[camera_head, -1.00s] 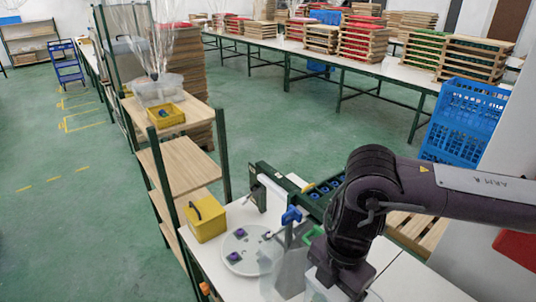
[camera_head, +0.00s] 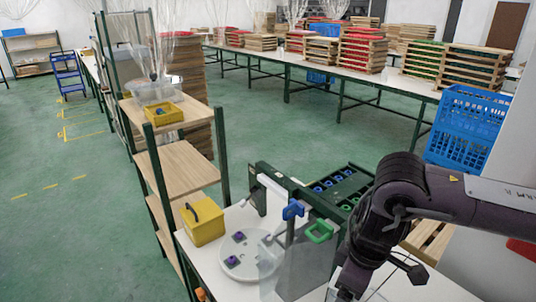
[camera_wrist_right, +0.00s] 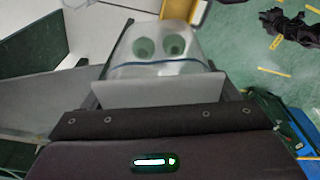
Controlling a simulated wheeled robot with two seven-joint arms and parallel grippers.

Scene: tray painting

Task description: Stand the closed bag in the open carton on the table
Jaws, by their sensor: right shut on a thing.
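My right gripper (camera_wrist_right: 160,92) is shut on a pale, translucent thing with a blue line across it, which looks like the closed bag (camera_wrist_right: 160,70). Two round green patches show in or through it. In the head view my right arm comes in from the right and its wrist (camera_head: 352,278) points down at the bottom edge; the fingers are cut off or hidden there. I cannot make out the open carton clearly in either view. My left gripper is not in view.
A wooden shelf (camera_head: 180,168) is at left.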

